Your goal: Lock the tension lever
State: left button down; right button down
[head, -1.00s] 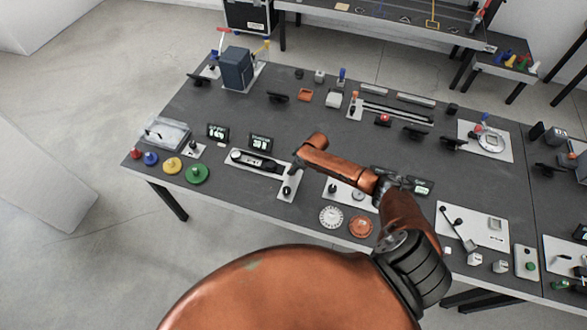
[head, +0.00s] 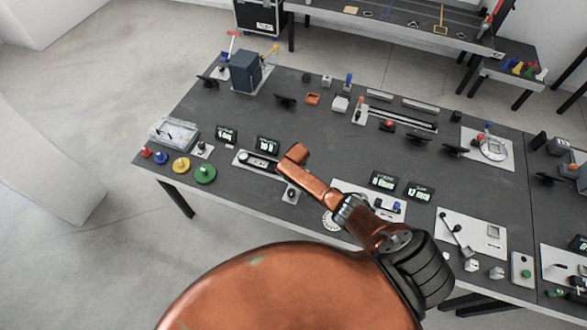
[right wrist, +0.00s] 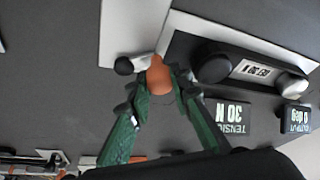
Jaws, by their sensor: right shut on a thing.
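The tension lever's orange knob (right wrist: 158,78) shows in the right wrist view, between the fingers of my right gripper (right wrist: 161,74). The green fingers are shut on it. In the head view my right arm's copper links hide the gripper and the lever. The tension display (right wrist: 230,115) reads 30 N. The output display (right wrist: 296,118) reads 0 deg. My left gripper is not in view.
A black knob (right wrist: 123,66) is just left of the fingertips, and a small plate with a dark knob (head: 291,193) lies near the arm. Coloured knobs (head: 204,173) and a clear box (head: 174,132) stand on the table's left. Bare dark tabletop (head: 230,105) lies behind.

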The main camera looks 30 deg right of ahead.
jog(key=shift+w+d+m+g+h+b, duration=0.15)
jog(key=shift+w+m+g+h+b, duration=0.25)
jog(key=shift+m, duration=0.7)
jog(key=shift+d, duration=0.1)
jog(key=c, duration=1.7)
grip_release()
jog(key=shift+w, duration=0.1)
jog(key=shift+r, duration=0.2)
jog(key=v, duration=1.1)
jog(key=shift+s+r, duration=0.2)
jog(key=shift+s, duration=0.15)
jog(key=shift+a, duration=0.2)
